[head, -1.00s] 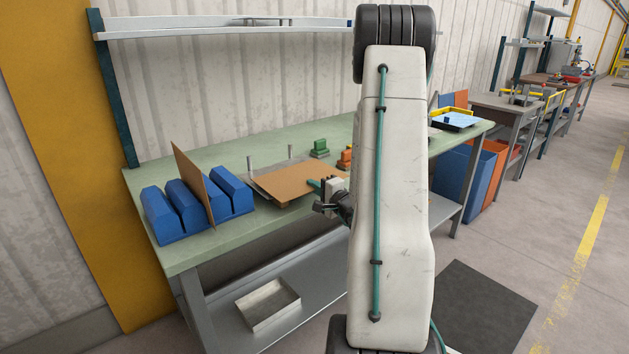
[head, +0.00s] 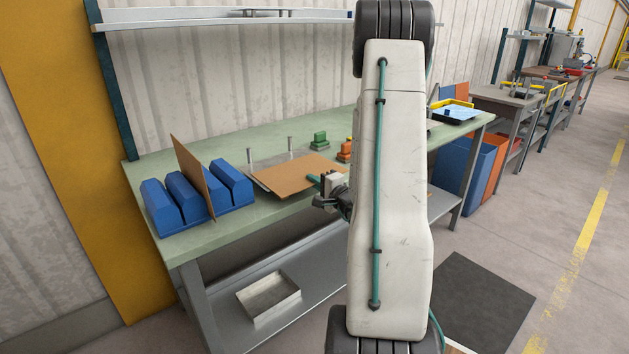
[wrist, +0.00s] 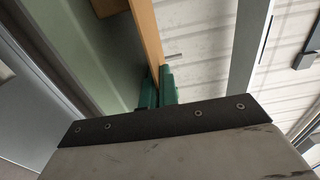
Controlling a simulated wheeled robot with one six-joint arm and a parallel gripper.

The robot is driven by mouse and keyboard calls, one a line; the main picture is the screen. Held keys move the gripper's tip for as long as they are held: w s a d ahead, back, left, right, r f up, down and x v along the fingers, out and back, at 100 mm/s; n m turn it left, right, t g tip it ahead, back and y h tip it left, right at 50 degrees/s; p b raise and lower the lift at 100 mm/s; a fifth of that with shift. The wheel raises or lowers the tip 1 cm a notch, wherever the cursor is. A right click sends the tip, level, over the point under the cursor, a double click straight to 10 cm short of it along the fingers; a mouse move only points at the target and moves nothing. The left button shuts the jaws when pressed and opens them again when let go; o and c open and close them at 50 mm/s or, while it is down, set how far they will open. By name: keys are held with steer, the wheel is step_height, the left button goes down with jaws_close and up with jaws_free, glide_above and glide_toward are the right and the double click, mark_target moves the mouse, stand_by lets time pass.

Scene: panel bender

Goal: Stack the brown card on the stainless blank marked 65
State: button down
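A brown card (head: 288,175) lies roughly flat over the back bench, above or on a grey metal sheet (head: 259,163) that shows along its far left edge. I cannot tell if they touch. No mark 65 is readable; most of the sheet is hidden by the card. My gripper (head: 314,180) is at the card's right front edge, its teal fingers shut on it. In the wrist view the card (wrist: 147,35) shows edge-on as a brown strip between the green fingers (wrist: 158,90). A second brown card (head: 190,170) stands upright among the blue blocks.
Blue blocks (head: 160,207) stand at the bench's left end. Two upright pins (head: 290,144) rise behind the card. Green (head: 319,139) and orange (head: 344,152) items stand to its right. A metal tray (head: 268,297) is on the lower shelf. My arm hides part of the bench.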

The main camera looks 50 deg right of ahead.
steer(key=c, duration=1.6)
jaws_free()
steer(key=shift+s, duration=0.1)
steer(key=v, duration=0.7)
steer(key=shift+s, duration=0.3)
steer(key=shift+a, duration=0.1)
